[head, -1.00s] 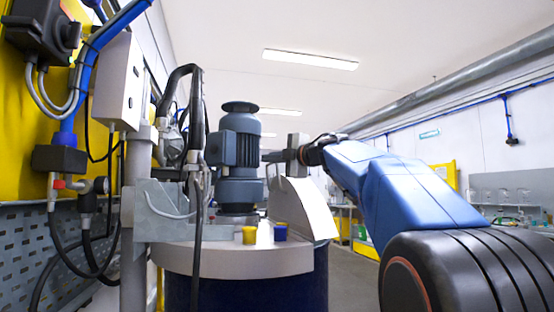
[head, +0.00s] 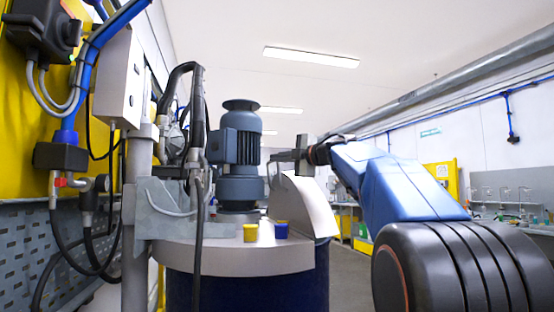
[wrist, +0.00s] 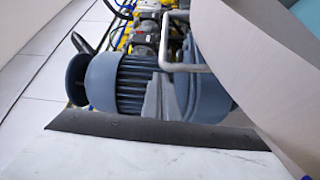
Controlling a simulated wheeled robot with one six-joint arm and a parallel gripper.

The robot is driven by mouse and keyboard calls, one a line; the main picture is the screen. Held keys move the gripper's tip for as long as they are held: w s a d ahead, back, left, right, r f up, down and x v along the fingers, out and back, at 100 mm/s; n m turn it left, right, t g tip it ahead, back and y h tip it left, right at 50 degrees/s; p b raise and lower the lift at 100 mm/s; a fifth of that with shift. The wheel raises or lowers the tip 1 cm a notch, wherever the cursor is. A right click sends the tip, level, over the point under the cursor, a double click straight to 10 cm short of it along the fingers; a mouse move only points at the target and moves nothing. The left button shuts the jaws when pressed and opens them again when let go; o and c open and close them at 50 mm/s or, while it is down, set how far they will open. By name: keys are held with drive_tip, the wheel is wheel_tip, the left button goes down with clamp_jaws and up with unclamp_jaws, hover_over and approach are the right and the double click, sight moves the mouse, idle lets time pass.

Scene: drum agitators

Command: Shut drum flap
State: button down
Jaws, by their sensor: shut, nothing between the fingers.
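The drum (head: 245,290) is dark blue with a grey lid (head: 190,254) and stands at the lower middle of the head view. Its flap, a pale grey curved panel (head: 305,208), stands raised at the right side of the lid. My gripper (head: 276,156) is shut and empty, at the height of the flap's top edge and close to it. I cannot tell whether they touch. In the wrist view a large pale panel (wrist: 265,70), probably the flap, fills the right side.
A blue-grey motor (head: 240,155) stands on the lid left of the flap; it also shows sideways in the wrist view (wrist: 135,85). Yellow and blue caps (head: 250,232) sit at the lid's front. A post with hoses and a grey box (head: 118,85) stands at left. Open floor lies right of the drum.

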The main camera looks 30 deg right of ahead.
drive_tip(key=shift+d, duration=0.15)
drive_tip(key=s+d+f+m+t+h, duration=0.25)
drive_tip(key=d+m, duration=0.35)
drive_tip(key=d, duration=0.4)
drive_tip(key=s+d+f+m+t+h, duration=0.1)
drive_tip(key=s+d+f+m+t, duration=0.15)
drive_tip(key=d+m, duration=0.45)
drive_tip(key=s+d+f+m+h, duration=0.1)
drive_tip(key=d+f+m+h, duration=0.4)
drive_tip(key=f+m, duration=0.2)
drive_tip(key=s+d+f+m+g+h, duration=0.1)
drive_tip(key=s+d+f+m+h, duration=0.1)
drive_tip(key=d+f+m+h, duration=0.3)
drive_tip(key=shift+s+d+f+m, duration=0.15)
drive_tip(key=shift+d+f+m, duration=0.55)
drive_tip(key=shift+f+m, duration=1.4)
drive_tip(key=shift+f+n+h, duration=0.25)
drive_tip(key=shift+f+n, duration=0.35)
drive_tip(key=shift+f, duration=0.05)
